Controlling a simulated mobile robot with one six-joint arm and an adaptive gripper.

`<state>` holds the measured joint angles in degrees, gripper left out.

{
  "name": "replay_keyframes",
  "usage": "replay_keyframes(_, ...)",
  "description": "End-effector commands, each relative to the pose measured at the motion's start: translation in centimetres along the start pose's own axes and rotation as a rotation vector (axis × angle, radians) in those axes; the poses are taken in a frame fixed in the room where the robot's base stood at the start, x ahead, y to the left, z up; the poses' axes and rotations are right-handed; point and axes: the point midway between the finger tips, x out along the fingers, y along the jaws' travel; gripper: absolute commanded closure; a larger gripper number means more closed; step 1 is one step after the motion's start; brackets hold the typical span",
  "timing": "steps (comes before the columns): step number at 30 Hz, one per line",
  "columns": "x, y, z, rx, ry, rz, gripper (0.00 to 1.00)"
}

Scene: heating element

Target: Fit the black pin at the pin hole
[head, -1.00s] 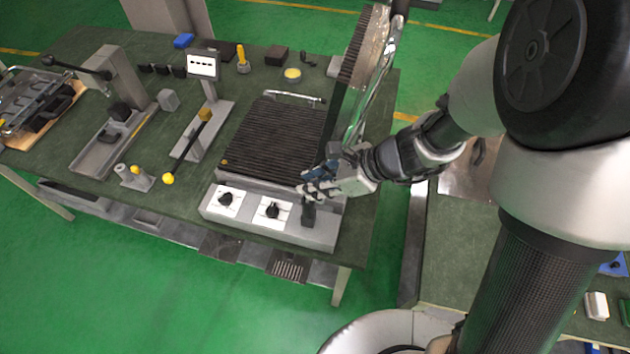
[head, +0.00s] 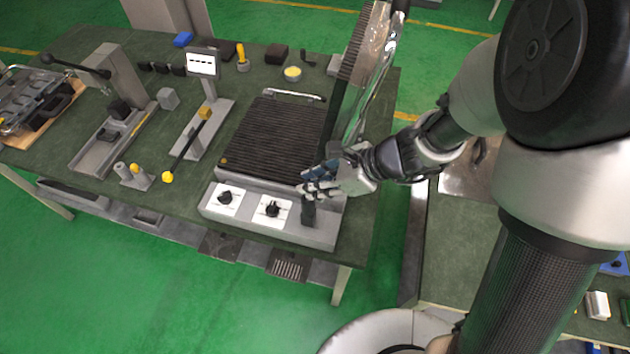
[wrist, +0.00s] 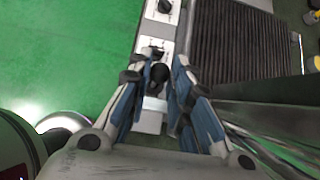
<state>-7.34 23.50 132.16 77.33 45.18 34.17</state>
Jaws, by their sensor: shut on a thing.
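The black pin (head: 309,214) stands roughly upright at the right end of the grey front panel (head: 240,218) of the grill. My gripper (head: 307,188) is shut on its upper part, with the fingers coming in from the right. In the wrist view, the dark pin (wrist: 159,74) shows between the blue-grey fingers (wrist: 156,68). The pin hole is not visible; the pin and fingers cover that part of the panel. I cannot tell whether the pin's lower end is in the hole or only touching the panel.
Two black knobs (head: 272,210) on white plates sit left of the pin. The ribbed grill plate (head: 270,140) lies behind, and its raised lid (head: 362,75) stands close to my gripper. A lever with a yellow ball (head: 168,177) is further left. The green floor in front is clear.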

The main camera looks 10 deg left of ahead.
Motion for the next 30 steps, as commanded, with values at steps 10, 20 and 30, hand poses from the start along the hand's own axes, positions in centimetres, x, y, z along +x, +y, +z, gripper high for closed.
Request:
replay_keyframes(10,-1.1,0.0,1.2,-0.001,-0.001,0.0,1.0)
replay_keyframes(20,-2.0,-0.1,2.1,-0.001,-0.001,-0.001,1.0)
replay_keyframes(30,-2.1,0.0,2.1,-0.001,-0.001,0.0,1.0)
